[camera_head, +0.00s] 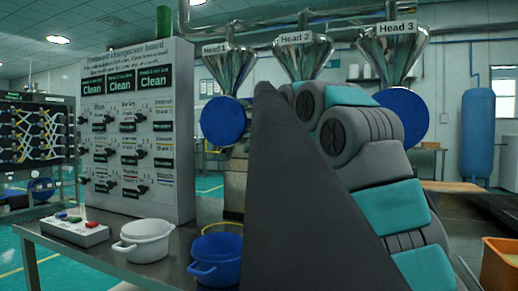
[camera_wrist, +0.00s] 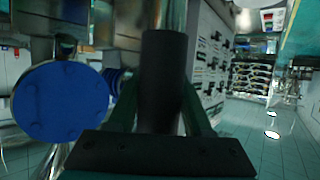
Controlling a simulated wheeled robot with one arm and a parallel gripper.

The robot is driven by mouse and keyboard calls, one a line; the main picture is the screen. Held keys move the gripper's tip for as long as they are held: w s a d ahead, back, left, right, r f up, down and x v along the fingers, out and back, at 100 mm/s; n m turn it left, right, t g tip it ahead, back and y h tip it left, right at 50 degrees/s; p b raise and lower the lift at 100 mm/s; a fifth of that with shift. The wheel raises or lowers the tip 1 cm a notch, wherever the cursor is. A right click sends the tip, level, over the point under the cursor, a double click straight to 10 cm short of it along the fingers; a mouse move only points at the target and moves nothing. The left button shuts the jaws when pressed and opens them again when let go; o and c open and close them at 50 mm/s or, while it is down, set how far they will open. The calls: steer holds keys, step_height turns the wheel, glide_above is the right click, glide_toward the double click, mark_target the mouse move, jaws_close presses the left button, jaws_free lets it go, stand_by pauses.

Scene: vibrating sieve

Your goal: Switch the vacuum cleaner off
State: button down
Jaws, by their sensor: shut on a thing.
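In the wrist view my gripper (camera_wrist: 162,108) is shut around a dark cylindrical grip (camera_wrist: 163,62) that leads into a silver metal tube (camera_wrist: 173,14). It looks like a vacuum wand, but its far end is out of view. My gripper does not show in the head view, where my grey and teal arm fills the middle and right. I cannot make out the vacuum cleaner's body or its switch for certain. A small blue and dark object (camera_head: 42,187) stands low at the far left, too small to identify.
A bench (camera_head: 95,262) carries a changeover board (camera_head: 140,130), a button box (camera_head: 75,229), a white pot (camera_head: 144,240) and a blue pot (camera_head: 217,258). Steel hoppers (camera_head: 230,68) hang behind. An orange bin (camera_head: 499,263) is at lower right. Open floor (camera_wrist: 265,150) shows in the wrist view.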

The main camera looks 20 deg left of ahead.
steer(key=shift+f, duration=0.15)
steer(key=shift+c, duration=1.6)
jaws_free()
steer(key=shift+r, duration=0.25)
steer(key=b+v, duration=0.2)
steer(key=v, duration=1)
